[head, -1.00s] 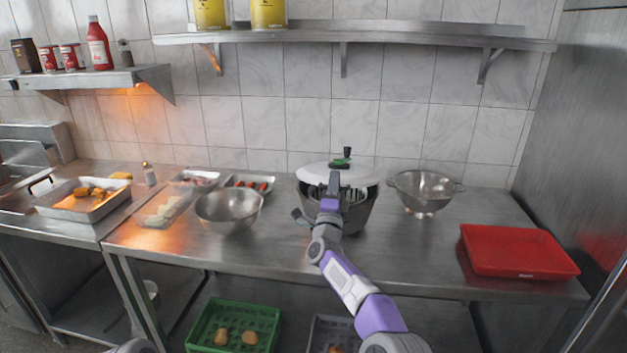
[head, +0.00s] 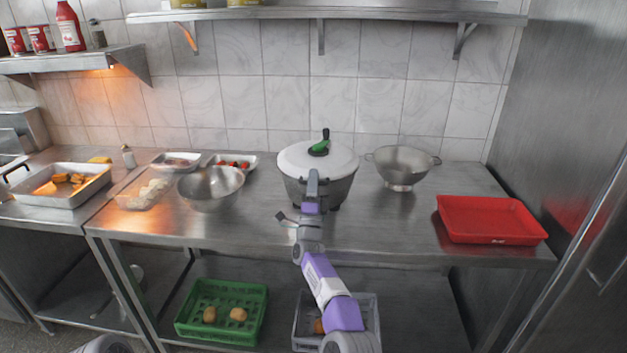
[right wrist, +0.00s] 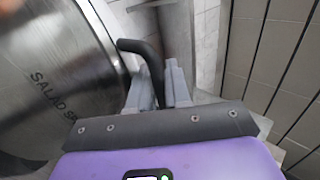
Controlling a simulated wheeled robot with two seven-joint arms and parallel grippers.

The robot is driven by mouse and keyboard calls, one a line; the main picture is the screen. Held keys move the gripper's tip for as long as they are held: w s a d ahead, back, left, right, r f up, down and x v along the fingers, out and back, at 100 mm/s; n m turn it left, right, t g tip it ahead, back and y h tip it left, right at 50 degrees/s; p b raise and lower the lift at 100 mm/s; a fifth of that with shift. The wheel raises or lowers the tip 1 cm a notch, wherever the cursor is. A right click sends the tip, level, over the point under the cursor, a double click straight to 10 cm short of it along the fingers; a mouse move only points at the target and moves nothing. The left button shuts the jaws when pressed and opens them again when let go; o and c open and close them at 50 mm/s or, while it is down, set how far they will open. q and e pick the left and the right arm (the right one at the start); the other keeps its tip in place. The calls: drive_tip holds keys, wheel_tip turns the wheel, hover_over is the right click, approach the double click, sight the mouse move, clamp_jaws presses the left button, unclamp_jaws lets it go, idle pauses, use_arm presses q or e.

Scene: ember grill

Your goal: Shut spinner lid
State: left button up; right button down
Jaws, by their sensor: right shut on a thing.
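The salad spinner (head: 338,190) is a grey steel pot standing on the steel counter. Its round white lid (head: 295,158) lies across the top, with no visible gap at the front rim. A green and black crank (head: 320,147) stands on the lid. My right gripper (head: 313,178) is at the spinner's front. In the right wrist view, its fingers (right wrist: 158,82) are shut on a dark curved handle (right wrist: 148,50) beside the spinner's lettered steel wall (right wrist: 55,75). My arm hides part of the spinner's front. My left gripper is not in view.
A steel bowl (head: 210,188) stands left of the spinner and a colander (head: 402,168) right of it. A red tray (head: 490,220) lies at the counter's right. Small food trays stand at the back left. A green crate (head: 220,312) is below. The counter between colander and red tray is clear.

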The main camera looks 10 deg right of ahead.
drive_tip(key=shift+s+a+r, duration=0.2)
drive_tip(key=shift+r, duration=0.1)
drive_tip(key=c, duration=1.4)
unclamp_jaws()
drive_tip(key=shift+s+r, duration=0.25)
drive_tip(key=shift+s, duration=0.1)
drive_tip(key=shift+w, duration=0.1)
drive_tip(key=shift+d+f, duration=0.1)
drive_tip(key=shift+f, duration=0.1)
drive_tip(key=shift+f+b, duration=0.4)
drive_tip(key=shift+b, duration=0.25)
drive_tip(key=b+v, duration=0.1)
drive_tip(key=v, duration=0.6)
drive_tip(key=shift+r, duration=0.2)
